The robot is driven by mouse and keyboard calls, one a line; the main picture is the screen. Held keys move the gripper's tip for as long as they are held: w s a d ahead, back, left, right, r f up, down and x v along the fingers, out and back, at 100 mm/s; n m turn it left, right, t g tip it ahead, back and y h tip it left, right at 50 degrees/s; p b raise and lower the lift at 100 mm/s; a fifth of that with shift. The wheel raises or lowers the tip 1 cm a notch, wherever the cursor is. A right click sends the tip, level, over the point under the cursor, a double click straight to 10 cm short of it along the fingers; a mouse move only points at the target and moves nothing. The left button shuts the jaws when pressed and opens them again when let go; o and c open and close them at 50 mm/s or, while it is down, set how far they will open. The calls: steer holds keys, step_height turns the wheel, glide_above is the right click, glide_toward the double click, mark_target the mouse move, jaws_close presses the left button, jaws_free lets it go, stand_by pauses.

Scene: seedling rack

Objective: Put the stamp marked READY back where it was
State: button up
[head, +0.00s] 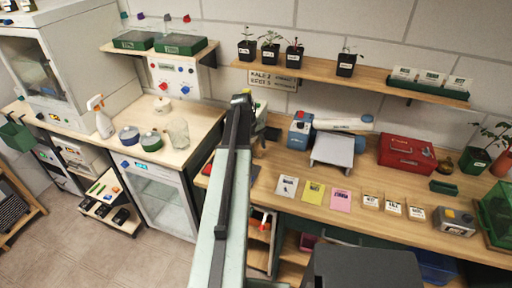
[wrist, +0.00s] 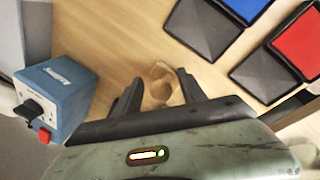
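In the wrist view, a light wooden piece (wrist: 160,84), which looks like a stamp, sits between the two fingers of my gripper (wrist: 160,90).
A blue device (wrist: 62,92) with a black knob and red button stands left of my gripper; it also shows in the head view (head: 299,132). Dark pads with blue (wrist: 245,6) and red (wrist: 301,42) parts lie at right. Cards (head: 313,192) and a red toolbox (head: 406,154) occupy the bench.

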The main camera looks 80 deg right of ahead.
steer(key=p+v, duration=1.2)
steer(key=shift+r, duration=0.15)
